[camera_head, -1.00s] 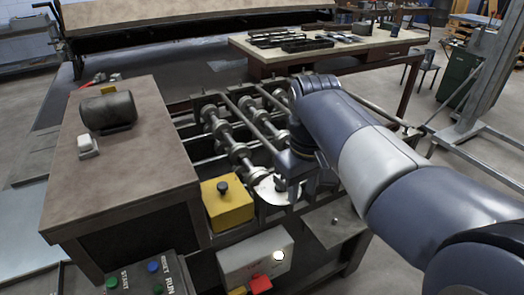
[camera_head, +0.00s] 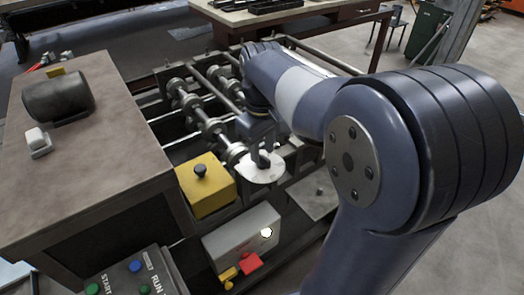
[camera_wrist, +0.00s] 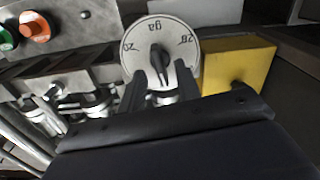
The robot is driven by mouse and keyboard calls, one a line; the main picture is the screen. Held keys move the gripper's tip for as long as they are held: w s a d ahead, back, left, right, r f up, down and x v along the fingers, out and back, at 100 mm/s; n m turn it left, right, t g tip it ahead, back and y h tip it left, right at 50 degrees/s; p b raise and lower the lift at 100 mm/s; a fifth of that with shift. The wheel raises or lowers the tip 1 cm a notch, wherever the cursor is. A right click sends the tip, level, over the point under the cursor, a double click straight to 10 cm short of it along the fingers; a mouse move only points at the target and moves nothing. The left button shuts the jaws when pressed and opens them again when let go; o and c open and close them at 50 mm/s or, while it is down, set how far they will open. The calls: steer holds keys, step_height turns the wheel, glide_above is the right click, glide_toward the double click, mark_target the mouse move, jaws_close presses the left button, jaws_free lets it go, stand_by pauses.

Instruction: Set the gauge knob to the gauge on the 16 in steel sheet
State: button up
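The gauge dial (camera_wrist: 154,28) is a white disc with upside-down "ga" lettering and a number at each side, too small to read surely. The dark gauge knob (camera_wrist: 158,60) stands at its centre. In the head view the white dial (camera_head: 262,170) shows under my gripper (camera_head: 264,158). In the wrist view my gripper (camera_wrist: 160,82) is open, with its two fingers apart on either side of the knob's near end. I cannot tell whether they touch it. No marked 16 in steel sheet can be made out.
A yellow box (camera_head: 205,186) with a black knob stands beside the dial. A grey control box (camera_head: 240,238) with red and yellow parts is below. Roller shafts (camera_head: 205,120) lie behind. A brown-topped cabinet (camera_head: 110,150) with a motor is at left.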

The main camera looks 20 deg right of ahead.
steer(key=shift+f, duration=0.75)
steer(key=shift+c, duration=0.4)
jaws_close()
